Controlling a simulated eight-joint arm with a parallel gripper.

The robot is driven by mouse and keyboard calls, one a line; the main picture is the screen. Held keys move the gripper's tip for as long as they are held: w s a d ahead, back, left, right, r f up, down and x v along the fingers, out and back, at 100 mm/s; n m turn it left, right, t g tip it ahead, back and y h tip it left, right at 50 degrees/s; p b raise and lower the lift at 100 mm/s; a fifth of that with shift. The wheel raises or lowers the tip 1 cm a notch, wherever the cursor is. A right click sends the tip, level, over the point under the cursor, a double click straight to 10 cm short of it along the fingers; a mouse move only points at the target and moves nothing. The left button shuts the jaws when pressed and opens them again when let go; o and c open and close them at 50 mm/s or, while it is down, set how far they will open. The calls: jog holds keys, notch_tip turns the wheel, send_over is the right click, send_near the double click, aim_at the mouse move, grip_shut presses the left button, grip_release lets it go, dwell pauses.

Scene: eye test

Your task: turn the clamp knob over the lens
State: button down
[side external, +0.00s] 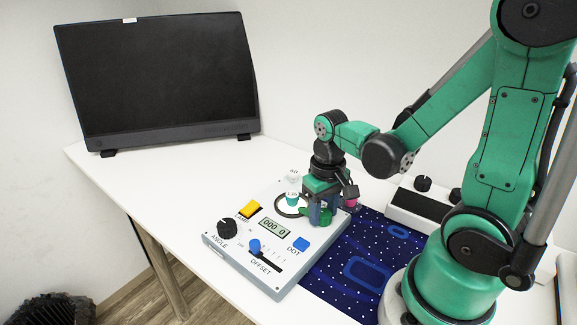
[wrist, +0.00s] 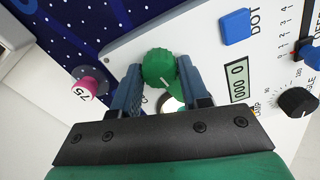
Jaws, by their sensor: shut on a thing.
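The green clamp knob (wrist: 158,66) is between the two blue-grey fingers of my gripper (wrist: 160,80) in the wrist view; the fingers are shut on it. A light line marks its top. Just below it in the picture is a pale round piece (wrist: 172,104), possibly the lens, partly hidden by the knob and my gripper. In the side view my gripper (side external: 322,208) is low over the right back part of the white instrument box (side external: 235,262), and its fingers hide most of the knob. The small display (side external: 274,228) reads about 000 0.
The box carries a black ANGLE knob (side external: 227,229), a yellow switch (side external: 249,208), a blue OFFSET slider knob (side external: 254,245) and a blue DOT button (side external: 300,243). A green-and-white piece (side external: 292,200) stands left of my gripper.

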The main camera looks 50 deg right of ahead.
aim_at(323, 212)
jog(key=shift+m, duration=0.8)
jog(key=c, duration=0.7)
grip_release()
jog(key=shift+r, duration=0.1)
jog(key=shift+r, duration=2.7)
jog(key=w+a+r+n+t, duration=0.1)
jog(key=a+t, duration=0.1)
jog(key=w+a+r+n+t, duration=0.1)
jog(key=a+r+n+t, duration=0.1)
jog(key=w+a+r+n+t, duration=0.1)
jog(key=a+n+t, duration=0.1)
jog(key=t, duration=0.1)
jog(key=shift+w+a+r, duration=0.1)
jog(key=shift+w+r, duration=0.15)
jog(key=shift+w, duration=0.15)
